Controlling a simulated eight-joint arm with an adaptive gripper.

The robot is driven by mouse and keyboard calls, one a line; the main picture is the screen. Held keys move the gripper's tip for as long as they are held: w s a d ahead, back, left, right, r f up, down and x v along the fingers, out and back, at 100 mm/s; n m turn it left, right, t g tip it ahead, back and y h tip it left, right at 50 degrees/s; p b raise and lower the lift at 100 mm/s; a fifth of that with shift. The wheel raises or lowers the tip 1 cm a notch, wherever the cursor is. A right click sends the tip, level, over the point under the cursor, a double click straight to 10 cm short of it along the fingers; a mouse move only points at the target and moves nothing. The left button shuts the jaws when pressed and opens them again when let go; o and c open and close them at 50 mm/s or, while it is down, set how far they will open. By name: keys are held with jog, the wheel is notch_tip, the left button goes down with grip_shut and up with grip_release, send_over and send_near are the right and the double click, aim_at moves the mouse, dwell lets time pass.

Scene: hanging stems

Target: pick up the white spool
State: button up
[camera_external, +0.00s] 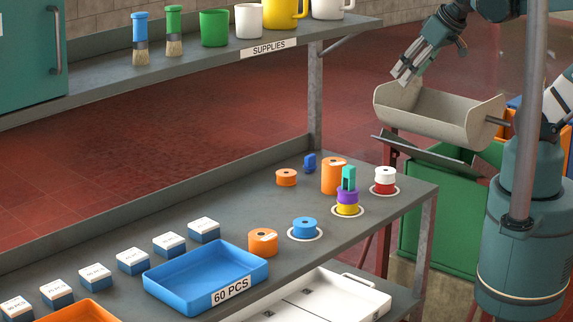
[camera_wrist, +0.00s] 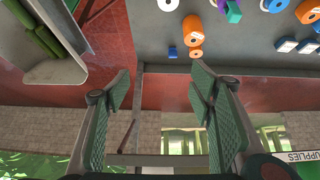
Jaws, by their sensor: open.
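The white spool (camera_external: 385,174) sits on top of a red spool (camera_external: 385,187), on a white ring at the right end of the grey bench. In the wrist view the white spool (camera_wrist: 168,4) is at the top edge and partly cut off. My gripper (camera_external: 402,74) is high above and behind the bench end, near the beige trough, well apart from the spool. In the wrist view my gripper (camera_wrist: 159,88) has its two fingers spread wide with nothing between them.
Left of the white spool stand a teal clip (camera_external: 348,178) on purple and yellow spools, a tall orange spool (camera_external: 334,176) and a blue spool (camera_external: 305,227). A beige trough (camera_external: 440,115) hangs below my gripper. The supplies shelf (camera_external: 190,64) runs behind.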

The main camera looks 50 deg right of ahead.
jog(key=n+g+b, duration=0.2)
jog(key=n+g, duration=0.5)
jog(key=n, duration=0.9)
send_over(385, 170)
notch_tip(385, 170, down, 21)
jog(key=shift+s+a+r, duration=0.1)
jog(key=shift+s, duration=0.05)
jog(key=shift+s+f+n, duration=0.1)
jog(key=shift+f+n, duration=0.5)
jog(key=shift+f, duration=0.1)
jog(key=shift+f, duration=0.1)
jog(key=shift+f, duration=1.2)
jog(key=shift+f, duration=0.15)
jog(key=shift+f+b, duration=0.35)
jog(key=shift+f, duration=2.1)
